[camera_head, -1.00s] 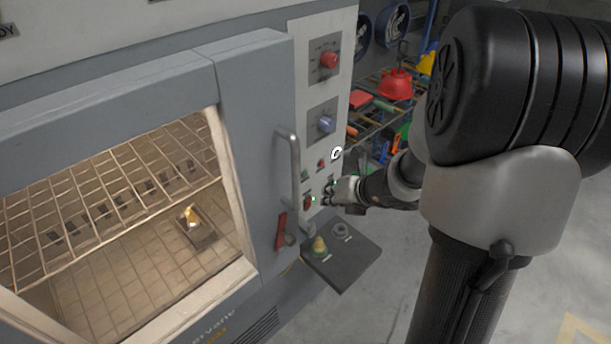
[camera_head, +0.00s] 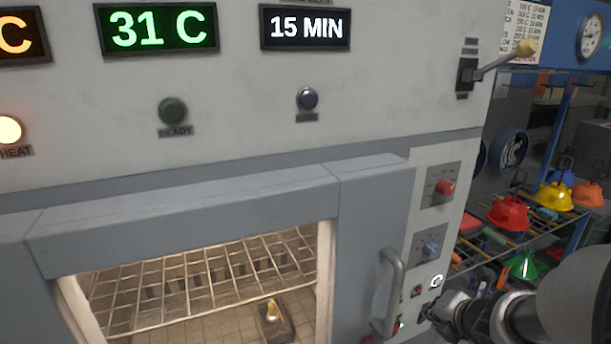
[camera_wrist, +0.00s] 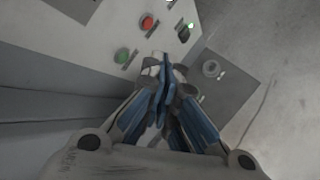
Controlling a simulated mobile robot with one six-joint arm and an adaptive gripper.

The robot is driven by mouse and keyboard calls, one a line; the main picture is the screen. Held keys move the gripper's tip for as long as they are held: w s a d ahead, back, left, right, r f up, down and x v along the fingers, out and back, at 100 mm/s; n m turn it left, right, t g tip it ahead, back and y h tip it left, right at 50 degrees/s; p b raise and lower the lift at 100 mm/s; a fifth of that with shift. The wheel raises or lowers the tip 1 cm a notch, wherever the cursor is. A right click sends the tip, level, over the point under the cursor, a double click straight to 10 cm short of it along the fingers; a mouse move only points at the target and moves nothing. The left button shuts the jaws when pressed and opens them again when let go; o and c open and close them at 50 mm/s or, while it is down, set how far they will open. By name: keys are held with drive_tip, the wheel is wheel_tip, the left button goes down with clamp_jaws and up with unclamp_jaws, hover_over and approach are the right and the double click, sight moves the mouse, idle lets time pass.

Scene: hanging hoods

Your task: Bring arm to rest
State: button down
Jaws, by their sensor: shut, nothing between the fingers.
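My gripper (camera_head: 432,312) is at the lower right of the head view, close to the lower end of the oven's control panel (camera_head: 424,222). In the wrist view my gripper (camera_wrist: 163,62) has its blue-padded fingers together with nothing between them. Beyond the fingertips are a red button (camera_wrist: 147,22) and a green button (camera_wrist: 123,56) on the panel. I cannot tell whether the fingertips touch the panel.
The oven's door handle (camera_head: 391,290) stands out left of my gripper. A grey side shelf (camera_wrist: 232,88) lies below the panel. A rack with coloured hoods (camera_head: 508,213) is at the right. Displays read 31 C (camera_head: 157,28) and 15 MIN (camera_head: 305,27).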

drive_tip(key=s+r+m+h, duration=0.3)
drive_tip(key=s+r+m, duration=0.1)
drive_tip(key=r+m, duration=0.4)
drive_tip(key=s+a+m+g+y, duration=0.3)
drive_tip(key=s+a+m+g, duration=0.1)
drive_tip(key=s+a+m, duration=1.2)
drive_tip(key=s+m, duration=0.1)
drive_tip(key=s, duration=0.3)
drive_tip(key=shift+a+r+m+g+y, duration=0.15)
drive_tip(key=shift+r+m+g+y, duration=0.15)
drive_tip(key=shift+m+y, duration=0.1)
